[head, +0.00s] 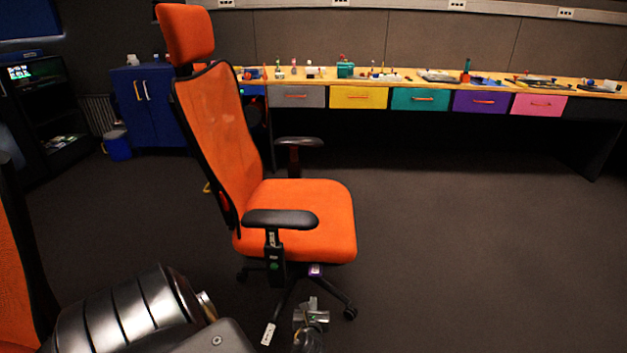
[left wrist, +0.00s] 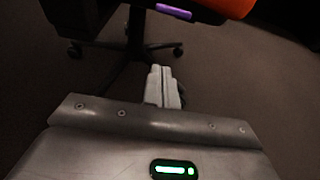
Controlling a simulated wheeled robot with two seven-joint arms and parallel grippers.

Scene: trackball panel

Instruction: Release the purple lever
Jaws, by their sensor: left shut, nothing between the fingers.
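The purple lever (head: 316,270) sticks out under the seat of the orange office chair (head: 300,215), on the side facing me. In the left wrist view the lever (left wrist: 170,9) shows at the top, beyond the fingertips and under the orange seat edge. My left gripper (head: 312,304) is below the lever in the head view, apart from it. Its two grey fingers (left wrist: 161,70) are together with nothing between them in the left wrist view. My right gripper is not in view.
The chair's black armrest (head: 280,219) is above the lever, and its wheeled base (head: 285,298) is below. Another orange chair (head: 18,265) stands at the left edge. A workbench (head: 420,82) with coloured drawers runs along the back. The floor on the right is clear.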

